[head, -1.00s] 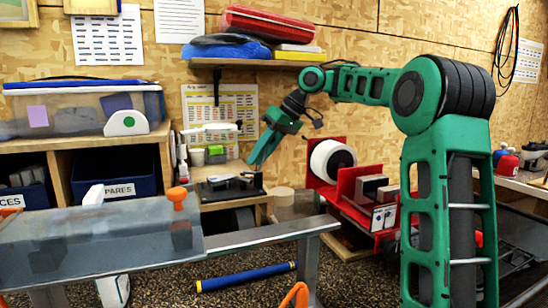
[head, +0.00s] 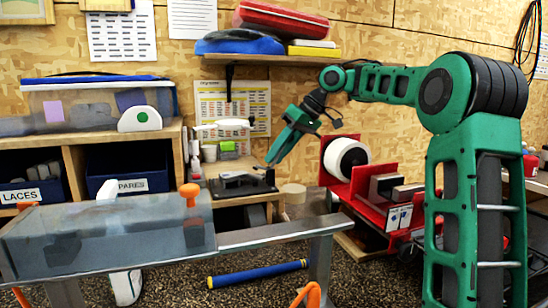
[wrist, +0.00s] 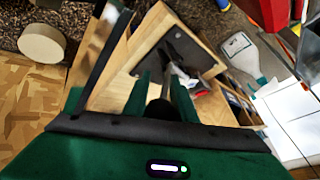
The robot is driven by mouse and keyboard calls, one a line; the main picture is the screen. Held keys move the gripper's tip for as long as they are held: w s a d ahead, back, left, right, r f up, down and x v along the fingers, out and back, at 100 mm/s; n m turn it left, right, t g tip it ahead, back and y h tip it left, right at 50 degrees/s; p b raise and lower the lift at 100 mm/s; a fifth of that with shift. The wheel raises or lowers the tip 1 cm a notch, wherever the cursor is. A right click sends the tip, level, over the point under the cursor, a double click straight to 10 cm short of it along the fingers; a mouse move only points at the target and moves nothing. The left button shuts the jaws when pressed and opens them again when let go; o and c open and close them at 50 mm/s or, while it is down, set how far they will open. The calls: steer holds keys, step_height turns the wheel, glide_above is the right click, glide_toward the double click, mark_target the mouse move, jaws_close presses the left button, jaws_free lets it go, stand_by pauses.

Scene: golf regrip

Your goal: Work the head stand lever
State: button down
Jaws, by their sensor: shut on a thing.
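The head stand (head: 246,186) is a low black fixture on a small wooden bench top. My gripper (head: 270,164) reaches down to its right end from above, tilted. In the wrist view, my gripper (wrist: 160,92) has its two green fingers on either side of a dark rounded piece (wrist: 158,108), which I take to be the lever's end. The fingers are shut on it, and they hide most of the lever. The stand's dark base plate (wrist: 182,46) shows beyond the fingertips.
A red rack with a white roll (head: 347,158) stands right of the bench. A grey work table with a clear cover (head: 110,235) and an orange knob (head: 190,193) is in front. A blue tube (head: 258,274) lies on the floor. A shelf (head: 270,60) hangs above.

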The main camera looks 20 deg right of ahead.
stand_by(0.8)
steer(key=c, duration=1.5)
jaws_free()
steer(key=shift+c, duration=0.2)
steer(key=shift+v, duration=3.65)
steer(key=shift+w, duration=0.1)
